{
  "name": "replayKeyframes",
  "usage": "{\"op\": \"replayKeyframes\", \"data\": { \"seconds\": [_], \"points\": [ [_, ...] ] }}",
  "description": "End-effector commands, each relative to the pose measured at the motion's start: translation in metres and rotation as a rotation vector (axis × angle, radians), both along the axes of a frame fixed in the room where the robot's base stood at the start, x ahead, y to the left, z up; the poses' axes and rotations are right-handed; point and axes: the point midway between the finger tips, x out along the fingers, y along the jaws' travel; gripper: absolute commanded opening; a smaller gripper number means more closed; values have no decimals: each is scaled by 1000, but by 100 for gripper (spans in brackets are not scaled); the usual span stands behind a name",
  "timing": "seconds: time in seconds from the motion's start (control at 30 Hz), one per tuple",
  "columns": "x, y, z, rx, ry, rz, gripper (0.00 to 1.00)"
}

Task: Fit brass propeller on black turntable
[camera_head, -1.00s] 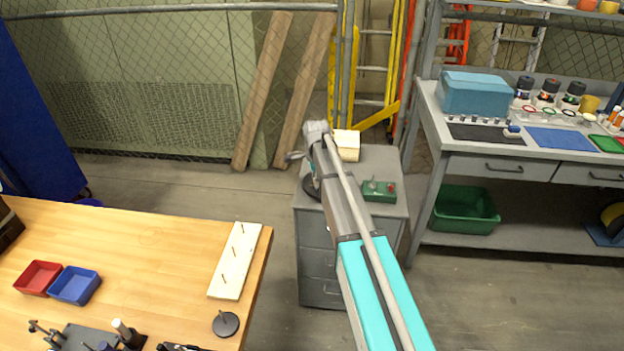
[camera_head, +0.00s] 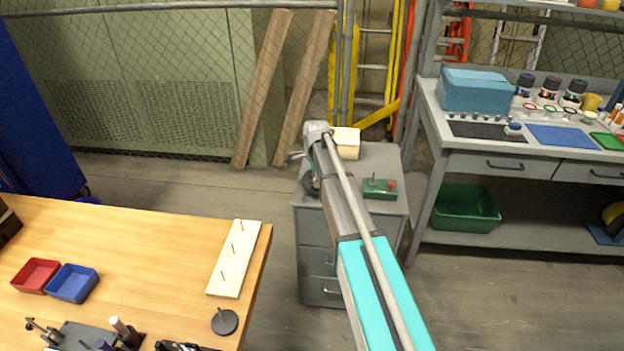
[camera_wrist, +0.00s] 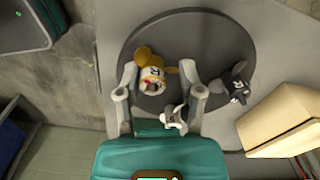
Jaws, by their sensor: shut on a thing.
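In the wrist view the brass propeller (camera_wrist: 142,54), with a pale hub marked R, sits between the fingers of my gripper (camera_wrist: 158,72). The fingers are shut on it. Behind it is the wide dark round turntable (camera_wrist: 190,42); whether the propeller touches it I cannot tell. A dark grey propeller (camera_wrist: 238,84) is at the turntable's right side. A small light grey bladed piece (camera_wrist: 175,120) shows close to the gripper's palm. In the head view the turntable (camera_head: 307,184) is mostly hidden behind my arm, on the grey cabinet.
A cream block (camera_head: 346,143) stands on the cabinet (camera_head: 388,155) and shows at the right in the wrist view (camera_wrist: 285,120). A green control box (camera_head: 381,189) is near the cabinet's front right. A wooden table (camera_head: 150,240) is at left, with floor between.

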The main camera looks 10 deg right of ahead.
Motion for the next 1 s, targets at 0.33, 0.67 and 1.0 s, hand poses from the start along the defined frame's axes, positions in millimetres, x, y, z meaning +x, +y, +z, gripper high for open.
{"op": "replayKeyframes", "data": {
  "seconds": [0.33, 0.67, 1.0],
  "points": [
    [0, 0, -6, 0, 0, 0, 0],
    [0, 0, -6, 0, 0, 0, 0],
    [0, 0, -6, 0, 0, 0, 90]
  ]
}}
